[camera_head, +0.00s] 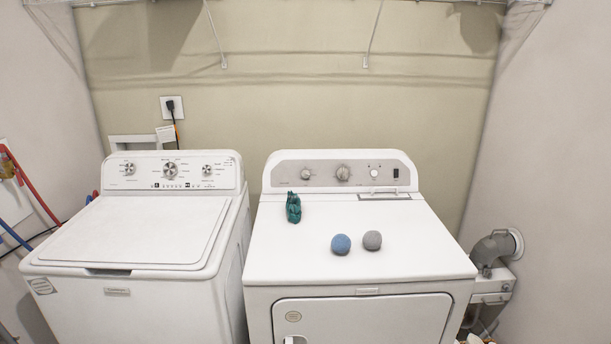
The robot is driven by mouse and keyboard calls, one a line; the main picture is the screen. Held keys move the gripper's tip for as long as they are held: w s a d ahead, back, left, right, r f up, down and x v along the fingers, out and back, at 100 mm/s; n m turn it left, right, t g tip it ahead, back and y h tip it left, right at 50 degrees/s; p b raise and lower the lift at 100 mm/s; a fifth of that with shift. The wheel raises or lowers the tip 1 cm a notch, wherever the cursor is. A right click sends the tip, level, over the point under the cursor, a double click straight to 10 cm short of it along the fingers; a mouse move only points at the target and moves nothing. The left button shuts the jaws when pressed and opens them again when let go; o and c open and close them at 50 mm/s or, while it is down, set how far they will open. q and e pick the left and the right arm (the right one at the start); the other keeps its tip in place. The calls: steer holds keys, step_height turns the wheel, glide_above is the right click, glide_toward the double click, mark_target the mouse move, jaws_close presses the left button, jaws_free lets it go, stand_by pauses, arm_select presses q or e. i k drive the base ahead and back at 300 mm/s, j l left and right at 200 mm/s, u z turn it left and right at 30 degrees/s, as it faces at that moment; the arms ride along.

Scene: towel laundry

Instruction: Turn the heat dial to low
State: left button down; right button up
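The dryer (440,262) on the right has a grey control panel (323,180) along its raised back. On it are a smaller dial (305,174) at the left, a larger silver dial (343,172) near the middle, and a small light knob (374,171) further right. The labels are too small to read, so I cannot tell which is the heat dial or its setting. Neither of my grippers is in view.
A teal bundle (293,207), a blue ball (341,244) and a grey ball (372,240) lie on the dryer top. A washer (140,231) with its own dials stands close on the left. A wire shelf (300,2) hangs above; a duct (492,249) is at right.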

mark_target(306, 173)
steer(key=i+j+u, duration=0.3)
steer(key=i+j, duration=0.25)
steer(key=i+j+u, duration=0.3)
steer(key=i+j, duration=0.2)
steer(key=i, duration=0.05)
